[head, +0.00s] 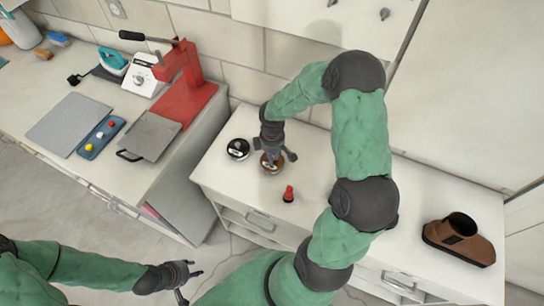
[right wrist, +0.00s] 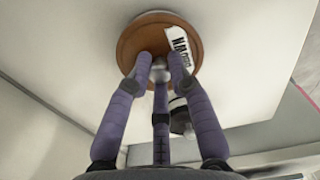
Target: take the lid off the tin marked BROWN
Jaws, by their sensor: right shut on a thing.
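The tin marked BROWN (head: 270,168) stands on the white cabinet top, seen from above with a brown lid. In the right wrist view its round brown lid (right wrist: 135,42) carries a white label (right wrist: 178,42) with partly hidden dark letters. My right gripper (head: 272,157) is over this tin, its fingers (right wrist: 160,70) shut around the small pale knob in the middle of the lid. I cannot tell whether the lid sits fully on the tin. My left gripper (head: 188,281) is low at the front, open and empty, away from the cabinet.
A black-lidded tin (head: 238,148) stands close left of the brown one; it also shows in the right wrist view (right wrist: 180,118). A red and black object (head: 288,194) stands in front. A brown shoe (head: 460,240) is far right. A red press (head: 188,88) stands on the left bench.

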